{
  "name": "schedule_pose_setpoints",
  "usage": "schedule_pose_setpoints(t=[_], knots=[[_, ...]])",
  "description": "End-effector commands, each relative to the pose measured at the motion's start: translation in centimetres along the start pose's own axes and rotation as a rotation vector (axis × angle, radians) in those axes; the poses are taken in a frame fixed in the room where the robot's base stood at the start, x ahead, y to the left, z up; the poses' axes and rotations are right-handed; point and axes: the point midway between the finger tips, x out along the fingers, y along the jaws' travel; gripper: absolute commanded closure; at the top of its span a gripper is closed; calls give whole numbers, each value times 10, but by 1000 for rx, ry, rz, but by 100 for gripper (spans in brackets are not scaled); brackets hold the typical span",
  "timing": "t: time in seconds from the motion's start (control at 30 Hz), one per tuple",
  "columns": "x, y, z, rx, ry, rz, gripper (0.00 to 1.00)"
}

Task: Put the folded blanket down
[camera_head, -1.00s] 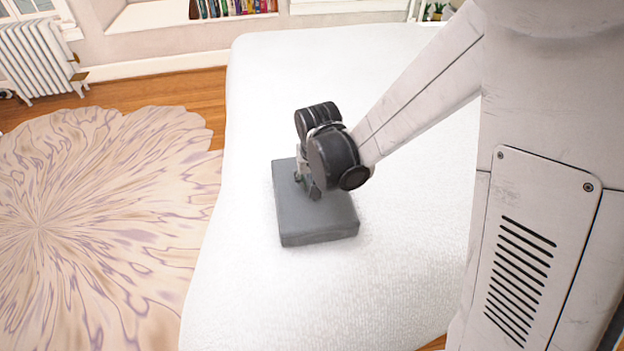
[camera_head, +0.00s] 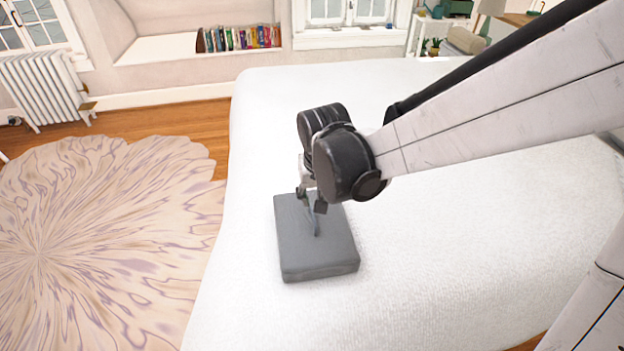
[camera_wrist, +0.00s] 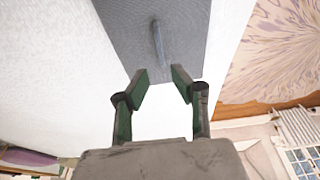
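The folded blanket (camera_head: 335,258) is a flat grey rectangular block lying on the white bed (camera_head: 450,260). A thin raised ridge (camera_head: 316,228) stands up from the middle of its top. My gripper (camera_head: 311,202) is over the blanket's far part, pointing down. In the wrist view my gripper (camera_wrist: 160,78) has its two fingers apart with nothing between the tips. The blanket (camera_wrist: 195,30) and its ridge (camera_wrist: 158,45) show just beyond the fingertips there. The fingers look clear of the ridge; the exact height above the blanket is hard to tell.
The white bed surface is bare around the blanket. A patterned rug (camera_head: 100,240) lies on the wooden floor to the left. A radiator (camera_head: 40,88) and a window seat with books (camera_head: 240,38) are at the back. A side table with plants (camera_head: 435,45) stands at the back right.

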Motion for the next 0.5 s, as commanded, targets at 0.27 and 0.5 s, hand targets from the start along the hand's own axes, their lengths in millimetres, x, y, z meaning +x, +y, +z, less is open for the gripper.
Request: schedule_pose_setpoints(t=[0.27,0.5], knots=[[-20,3,1,2,4,0,76],[-60,34,17,24,58,-4,76]])
